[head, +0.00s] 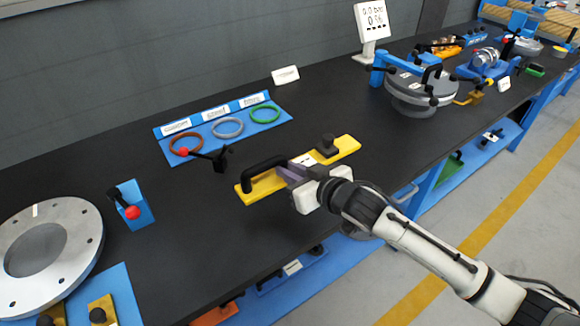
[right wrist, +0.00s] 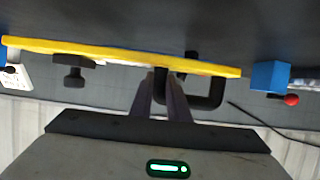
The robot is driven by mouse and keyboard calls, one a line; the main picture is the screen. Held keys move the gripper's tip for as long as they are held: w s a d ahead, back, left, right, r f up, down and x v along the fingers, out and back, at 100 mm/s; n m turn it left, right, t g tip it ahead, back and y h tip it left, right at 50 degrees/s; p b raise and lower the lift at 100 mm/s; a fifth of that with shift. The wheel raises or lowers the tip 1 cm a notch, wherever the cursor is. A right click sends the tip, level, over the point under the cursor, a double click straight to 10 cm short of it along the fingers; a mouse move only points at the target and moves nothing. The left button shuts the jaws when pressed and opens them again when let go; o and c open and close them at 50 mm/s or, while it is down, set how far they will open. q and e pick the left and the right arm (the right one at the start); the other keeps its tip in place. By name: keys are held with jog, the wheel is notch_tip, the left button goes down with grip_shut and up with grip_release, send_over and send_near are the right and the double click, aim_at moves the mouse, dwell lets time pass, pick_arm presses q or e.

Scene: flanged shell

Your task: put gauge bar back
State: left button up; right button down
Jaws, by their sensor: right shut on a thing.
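The gauge bar, a long yellow bar (head: 343,147) with a black bow handle (head: 262,166) at one end and a black knob (head: 327,144) at the other, lies level at or just above the black bench top; I cannot tell whether it touches. My right gripper (head: 292,172) is shut on the black handle, its fingers hiding part of it. In the right wrist view the bar (right wrist: 125,51) runs across above the fingers (right wrist: 165,88), with the handle (right wrist: 213,95) between and right of them. My left gripper is not in view.
A blue board (head: 170,131) with brown, grey and green rings lies behind the bar. A black lever clamp with a red ball (head: 184,152) stands close by. A metal flange (head: 85,240) and blue red-knobbed block (head: 140,215) are left. A grey round shell (head: 420,103) stands right. Bench (head: 240,245) front is clear.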

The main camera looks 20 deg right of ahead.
jog(key=shift+f, duration=0.3)
notch_tip(320, 180, down, 3)
jog(key=b, duration=0.2)
jog(key=shift+b, duration=0.3)
jog(key=shift+f+b, duration=0.7)
jog(key=shift+b, duration=0.05)
jog(key=shift+a+f, duration=0.1)
jog(key=shift+f, duration=0.4)
